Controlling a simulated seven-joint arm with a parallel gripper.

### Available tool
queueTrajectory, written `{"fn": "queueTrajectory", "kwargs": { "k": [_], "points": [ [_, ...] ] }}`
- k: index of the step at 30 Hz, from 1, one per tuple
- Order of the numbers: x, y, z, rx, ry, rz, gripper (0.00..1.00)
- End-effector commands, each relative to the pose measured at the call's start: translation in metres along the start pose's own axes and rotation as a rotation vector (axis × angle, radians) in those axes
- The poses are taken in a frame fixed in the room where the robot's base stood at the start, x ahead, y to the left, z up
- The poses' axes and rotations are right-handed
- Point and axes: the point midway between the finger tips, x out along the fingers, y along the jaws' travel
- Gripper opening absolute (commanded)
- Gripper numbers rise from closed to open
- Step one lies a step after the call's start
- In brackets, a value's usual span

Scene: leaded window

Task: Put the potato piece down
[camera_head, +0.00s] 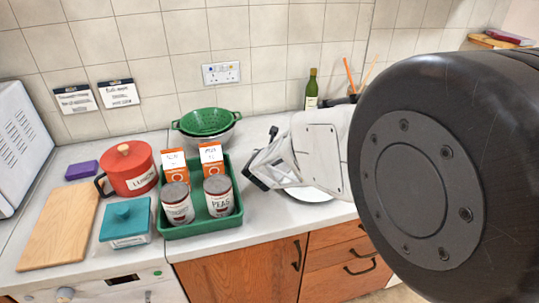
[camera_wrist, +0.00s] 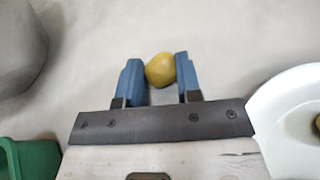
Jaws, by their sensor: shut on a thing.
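My gripper (camera_wrist: 156,66) has two blue fingers, shut on a rounded yellow potato piece (camera_wrist: 161,71) in the wrist view. The piece sits between the fingertips over bare pale worktop. I cannot tell whether it touches the surface. In the head view my white wrist is over the worktop to the right of the green tray; the potato piece cannot be made out there. A white plate (camera_wrist: 272,108) lies to the right of my gripper in the wrist view. Its near rim also shows under my wrist in the head view (camera_head: 312,195).
A green tray (camera_head: 200,227) with cans and cartons stands left of my gripper. Behind it are a green colander (camera_head: 207,121) and a metal bowl (camera_wrist: 18,45). A green bottle (camera_head: 311,92) stands at the back. A yellowish thing (camera_wrist: 317,123) lies on the plate, cut by the frame.

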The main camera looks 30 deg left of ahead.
Motion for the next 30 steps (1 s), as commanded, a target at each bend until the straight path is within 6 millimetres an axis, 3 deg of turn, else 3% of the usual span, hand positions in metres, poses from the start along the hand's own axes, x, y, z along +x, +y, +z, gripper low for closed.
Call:
{"fn": "queueTrajectory", "kwargs": {
  "k": [22,23,24,27,30],
  "points": [
    [0.006,-0.001,-0.019,-0.002,0.01,-0.001,0.1],
    [0.006,-0.001,-0.02,-0.002,0.011,-0.001,0.35],
    [0.006,-0.001,-0.021,-0.003,0.012,-0.002,0.41],
    [0.006,-0.001,-0.024,-0.004,0.015,-0.002,0.56],
    [0.006,-0.002,-0.025,-0.004,0.016,-0.002,0.57]
  ]
}}
